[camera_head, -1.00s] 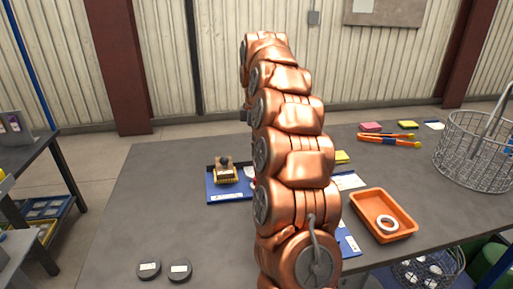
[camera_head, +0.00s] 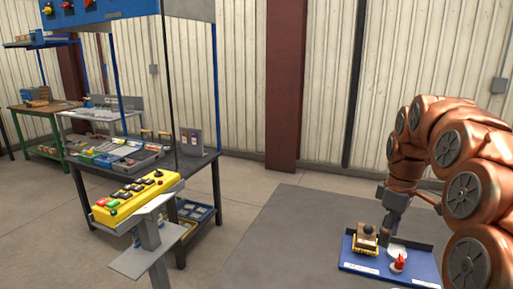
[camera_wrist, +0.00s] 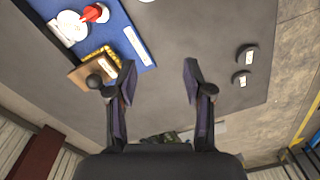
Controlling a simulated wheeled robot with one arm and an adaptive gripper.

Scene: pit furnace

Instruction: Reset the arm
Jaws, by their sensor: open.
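My copper-coloured arm (camera_head: 465,165) arches in from the right of the head view. My gripper (camera_head: 387,240) hangs down from its end, over or close to the blue tray (camera_head: 352,266); the height is hard to judge. In the wrist view my gripper (camera_wrist: 159,80) is open, with its two dark fingers wide apart and only grey tabletop between the tips. The left finger lies close in the picture to a small wooden block with a dark knob (camera_wrist: 93,80) on the tray's edge. I cannot tell whether they touch.
A red-topped item (camera_head: 399,262) and a white round dish (camera_head: 396,251) are on the tray. A yellow push-button panel (camera_head: 137,198) stands left, before a blue-framed workbench (camera_head: 205,165).

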